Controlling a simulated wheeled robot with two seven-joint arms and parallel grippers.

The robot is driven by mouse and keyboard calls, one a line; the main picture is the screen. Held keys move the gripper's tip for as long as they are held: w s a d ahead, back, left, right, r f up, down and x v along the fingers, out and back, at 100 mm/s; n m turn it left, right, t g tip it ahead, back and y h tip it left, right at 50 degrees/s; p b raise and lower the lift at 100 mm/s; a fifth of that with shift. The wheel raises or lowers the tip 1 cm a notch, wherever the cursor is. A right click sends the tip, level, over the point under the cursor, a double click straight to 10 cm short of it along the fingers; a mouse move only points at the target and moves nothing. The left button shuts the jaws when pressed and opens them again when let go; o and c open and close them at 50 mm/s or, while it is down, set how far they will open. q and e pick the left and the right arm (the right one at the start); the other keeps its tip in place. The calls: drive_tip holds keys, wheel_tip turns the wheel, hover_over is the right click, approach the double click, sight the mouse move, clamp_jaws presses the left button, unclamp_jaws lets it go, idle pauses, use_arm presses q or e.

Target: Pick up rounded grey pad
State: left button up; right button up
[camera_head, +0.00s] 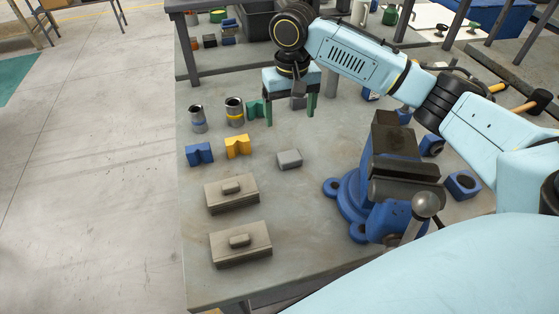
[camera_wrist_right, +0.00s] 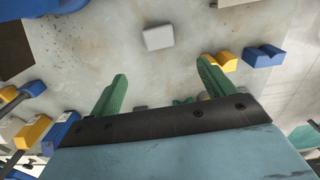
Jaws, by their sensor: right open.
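A grey pad (camera_head: 289,159) with softened edges lies on the table, right of the yellow notched block; it also shows in the right wrist view (camera_wrist_right: 158,37), beyond my fingertips. My right gripper (camera_head: 290,114) is open and empty, green fingers pointing down above the table, behind the nearer pad. My left gripper is not in view.
Yellow (camera_head: 237,147) and blue (camera_head: 199,153) notched blocks, a green block (camera_head: 255,109) and two metal cylinders (camera_head: 234,111) stand to the left. Two knobbed plates (camera_head: 240,251) lie in front. Bare table surrounds the nearer pad.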

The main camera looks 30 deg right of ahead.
drive_tip(key=b, duration=0.1)
hover_over(289, 155)
drive_tip(key=f, duration=0.7)
drive_tip(key=shift+w+f, duration=0.35)
drive_tip(key=shift+f, duration=0.05)
drive_tip(key=shift+s+d+f+b, duration=0.1)
drive_tip(key=shift+s+f+b, duration=0.1)
drive_tip(key=shift+f, duration=1.2)
drive_tip(key=shift+s+f+b, duration=0.1)
drive_tip(key=shift+f+b, duration=0.1)
drive_tip(key=shift+f, duration=1.15)
drive_tip(key=c, duration=1.1)
drive_tip(key=shift+o, duration=0.2)
wheel_tip(289, 155, up, 10)
drive_tip(key=p, duration=0.1)
